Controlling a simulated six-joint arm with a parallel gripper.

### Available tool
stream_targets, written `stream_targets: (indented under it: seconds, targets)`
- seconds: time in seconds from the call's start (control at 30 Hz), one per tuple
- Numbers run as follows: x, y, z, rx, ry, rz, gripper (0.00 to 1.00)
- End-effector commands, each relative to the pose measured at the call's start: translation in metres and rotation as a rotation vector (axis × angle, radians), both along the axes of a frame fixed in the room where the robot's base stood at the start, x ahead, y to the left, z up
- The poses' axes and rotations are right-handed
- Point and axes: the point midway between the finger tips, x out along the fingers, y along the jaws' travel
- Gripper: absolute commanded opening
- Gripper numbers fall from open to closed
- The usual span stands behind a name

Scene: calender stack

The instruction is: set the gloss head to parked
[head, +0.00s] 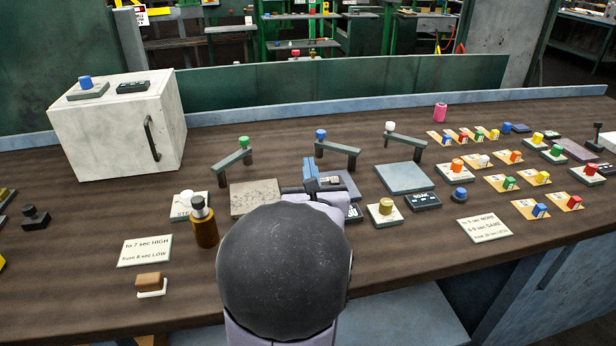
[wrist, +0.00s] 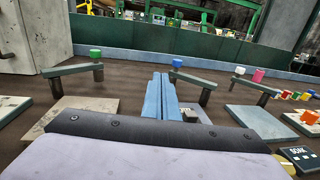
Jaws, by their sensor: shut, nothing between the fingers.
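No readable label marks the gloss head, so I cannot tell which of the three swing arms it is. The left arm (head: 231,160) has a green knob (head: 244,142). The middle arm (head: 340,149) has a blue knob (head: 321,134), which also shows in the wrist view (wrist: 177,62). The right arm (head: 407,140) has a white knob (head: 390,126). My gripper (head: 310,164) is shut and empty. Its blue fingers (wrist: 161,76) point toward the middle arm, with their tips just left of and nearer than the blue knob. Contact cannot be told.
A stone-like plate (head: 254,198) and a pale blue plate (head: 404,178) lie flat below the side arms. A brown bottle (head: 203,228) stands at left. A white cabinet (head: 112,128) stands behind left. Several coloured knobs on cards crowd the right.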

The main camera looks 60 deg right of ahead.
Motion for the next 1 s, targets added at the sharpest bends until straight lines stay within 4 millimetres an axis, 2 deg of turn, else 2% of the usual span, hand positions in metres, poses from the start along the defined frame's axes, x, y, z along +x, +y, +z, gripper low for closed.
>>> stream_targets:
  seconds: [0.3, 0.67, 0.83, 1.0]
  targets:
    - [-0.006, 0.015, -0.002, -0.004, -0.002, 0.000, 0.00]
    - [-0.006, 0.020, 0.003, -0.001, 0.000, 0.005, 0.00]
    - [0.010, 0.028, 0.025, 0.002, 0.001, 0.043, 0.00]
    - [0.044, 0.047, 0.047, 0.045, 0.022, 0.127, 0.00]
